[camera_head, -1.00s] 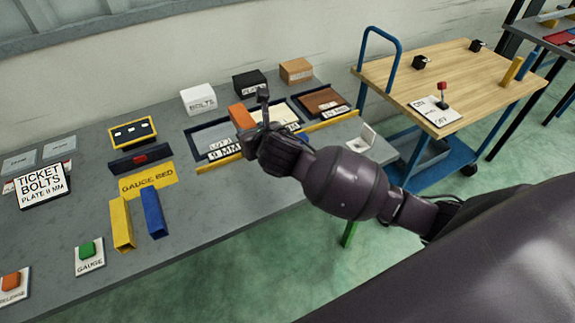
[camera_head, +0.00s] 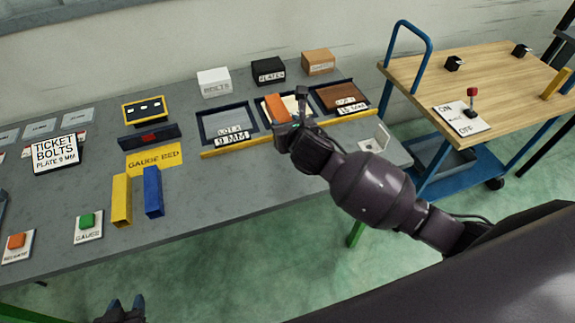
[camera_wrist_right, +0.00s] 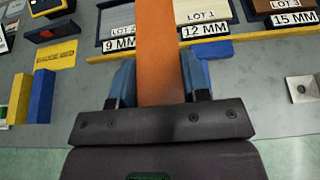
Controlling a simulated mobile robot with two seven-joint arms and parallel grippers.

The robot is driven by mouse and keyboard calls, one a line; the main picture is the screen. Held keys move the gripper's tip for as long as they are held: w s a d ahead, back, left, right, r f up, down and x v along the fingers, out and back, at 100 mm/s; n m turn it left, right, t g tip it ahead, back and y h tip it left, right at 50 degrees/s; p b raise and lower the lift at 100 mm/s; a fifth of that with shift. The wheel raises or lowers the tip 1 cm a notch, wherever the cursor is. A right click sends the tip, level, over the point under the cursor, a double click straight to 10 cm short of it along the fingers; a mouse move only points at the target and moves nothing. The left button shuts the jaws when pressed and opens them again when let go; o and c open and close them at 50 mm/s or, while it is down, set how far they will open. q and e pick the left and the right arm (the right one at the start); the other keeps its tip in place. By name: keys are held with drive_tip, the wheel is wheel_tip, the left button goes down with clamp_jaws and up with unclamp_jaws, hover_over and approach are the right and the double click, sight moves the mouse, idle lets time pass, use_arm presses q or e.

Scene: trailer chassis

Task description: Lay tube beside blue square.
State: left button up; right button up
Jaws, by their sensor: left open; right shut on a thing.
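My right gripper (camera_head: 287,130) is shut on an orange bar (camera_head: 276,108), which seems to be the tube. The wrist view shows the orange bar (camera_wrist_right: 160,40) between the two blue fingers (camera_wrist_right: 158,82), reaching away over the lot trays. In the head view the arm partly hides it. A blue square-section bar (camera_head: 153,192) stands on the grey table beside a yellow one (camera_head: 121,200), left of my right gripper. The blue bar also shows at left in the wrist view (camera_wrist_right: 41,95). My left gripper (camera_head: 125,305) is open and empty at the bottom edge.
Lot trays (camera_head: 225,124) stand behind a yellow rail (camera_head: 235,147). The yellow gauge bed (camera_head: 153,160) lies behind the bars. Push buttons (camera_head: 88,222) are at front left. A wooden-topped cart (camera_head: 470,85) stands at right.

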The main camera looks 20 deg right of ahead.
drive_tip(key=b, duration=0.2)
hover_over(287, 174)
wheel_tip(287, 174, down, 11)
drive_tip(key=shift+r, duration=0.1)
wheel_tip(287, 174, down, 5)
drive_tip(key=shift+f+b, duration=0.1)
drive_tip(key=shift+b, duration=0.55)
drive_tip(key=shift+f, duration=0.15)
drive_tip(key=shift+f, duration=0.2)
drive_tip(key=o, duration=1.1)
